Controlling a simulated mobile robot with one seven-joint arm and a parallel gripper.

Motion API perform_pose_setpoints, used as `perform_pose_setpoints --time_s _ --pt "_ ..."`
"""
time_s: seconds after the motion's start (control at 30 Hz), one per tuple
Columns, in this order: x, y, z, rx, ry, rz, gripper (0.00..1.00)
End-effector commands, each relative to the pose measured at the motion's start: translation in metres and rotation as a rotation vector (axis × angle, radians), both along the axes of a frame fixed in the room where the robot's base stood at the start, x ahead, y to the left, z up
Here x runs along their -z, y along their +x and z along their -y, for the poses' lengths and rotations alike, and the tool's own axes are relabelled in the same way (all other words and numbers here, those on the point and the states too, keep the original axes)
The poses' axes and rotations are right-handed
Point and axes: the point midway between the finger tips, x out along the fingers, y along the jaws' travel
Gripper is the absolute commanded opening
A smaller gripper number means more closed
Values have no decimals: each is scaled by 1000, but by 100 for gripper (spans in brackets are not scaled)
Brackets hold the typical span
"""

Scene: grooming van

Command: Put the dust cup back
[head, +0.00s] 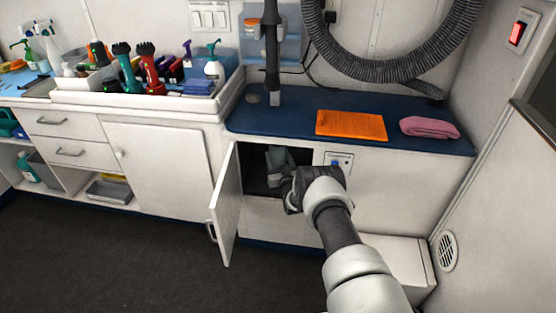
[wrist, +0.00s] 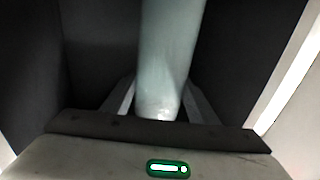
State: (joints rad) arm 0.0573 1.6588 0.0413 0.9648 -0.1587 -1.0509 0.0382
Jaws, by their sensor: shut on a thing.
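The dust cup, a pale grey-green rounded body, fills the upper middle of the wrist view (wrist: 170,55). My gripper (wrist: 158,105) is shut on it, with a finger on each side of its near end. In the head view, my gripper (head: 289,176) reaches into the open cabinet (head: 256,182) under the blue counter. The cup's far end and whatever lies deeper in the cabinet are hidden, so I cannot tell if the cup touches anything there.
The white cabinet door (head: 226,205) hangs open left of my gripper. A small panel with a blue part (head: 337,160) is right of the opening. An orange towel (head: 351,125) and a pink towel (head: 429,128) lie on the counter. A ribbed hose (head: 385,72) hangs above.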

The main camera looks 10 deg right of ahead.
Motion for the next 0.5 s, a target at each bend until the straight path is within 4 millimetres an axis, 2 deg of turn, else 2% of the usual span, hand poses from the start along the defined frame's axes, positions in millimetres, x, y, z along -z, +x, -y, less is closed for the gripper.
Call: perform_pose_setpoints --time_s 0.2,0.5 --pt "-4 1 1 0 0 7 31" --pt "4 1 0 0 0 7 31"
